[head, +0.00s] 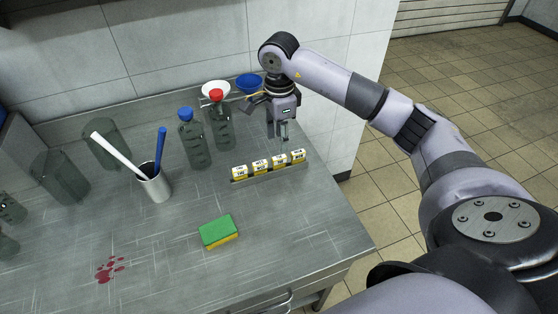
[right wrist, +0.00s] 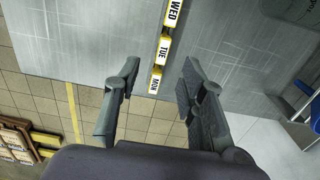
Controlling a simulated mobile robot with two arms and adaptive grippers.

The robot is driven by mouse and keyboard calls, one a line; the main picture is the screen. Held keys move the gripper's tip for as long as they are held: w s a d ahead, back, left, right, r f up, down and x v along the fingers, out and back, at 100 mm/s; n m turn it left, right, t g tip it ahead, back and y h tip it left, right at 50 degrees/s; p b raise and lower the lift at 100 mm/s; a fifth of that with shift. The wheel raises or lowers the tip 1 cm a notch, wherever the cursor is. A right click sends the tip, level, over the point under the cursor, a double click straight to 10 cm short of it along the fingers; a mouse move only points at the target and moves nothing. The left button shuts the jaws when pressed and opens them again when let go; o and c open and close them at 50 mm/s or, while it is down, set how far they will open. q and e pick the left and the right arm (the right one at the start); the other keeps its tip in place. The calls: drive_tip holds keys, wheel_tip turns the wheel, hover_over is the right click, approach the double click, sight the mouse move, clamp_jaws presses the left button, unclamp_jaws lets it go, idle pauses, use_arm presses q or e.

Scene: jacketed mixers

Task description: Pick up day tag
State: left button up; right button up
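Several yellow-and-white day tags stand in a row in a narrow metal holder (head: 270,175) on the steel table. The rightmost tag (head: 298,156) is nearest my right gripper. In the right wrist view the tags read WED (right wrist: 175,13), TUE (right wrist: 163,50) and MON (right wrist: 155,80). My right gripper (head: 284,138) is above and behind the right end of the row. Its two fingers (right wrist: 158,75) are spread apart with nothing held between them, and the MON tag shows in the gap. My left gripper is not in view.
Bottles with blue (head: 186,114) and red caps (head: 216,96) stand left of my right gripper, with white (head: 215,88) and blue bowls (head: 249,82) behind. A sponge (head: 218,231) lies in front. A metal cup (head: 155,187) holds two tools. A red stain (head: 110,268) marks the table.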

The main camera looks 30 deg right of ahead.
sight(279, 157)
wheel_tip(279, 157, down, 3)
drive_tip(key=shift+r, duration=0.2)
drive_tip(key=shift+f+p, duration=0.35)
drive_tip(key=shift+f, duration=0.5)
drive_tip(key=f+p, duration=0.1)
drive_tip(key=f, duration=0.2)
drive_tip(key=shift+w+d+f+p, duration=0.15)
drive_tip(key=shift+w+f+p, duration=0.05)
drive_tip(key=shift+f+p, duration=0.2)
drive_tip(key=shift+f, duration=0.35)
drive_tip(key=shift+c, duration=0.3)
drive_tip(key=c, duration=0.8)
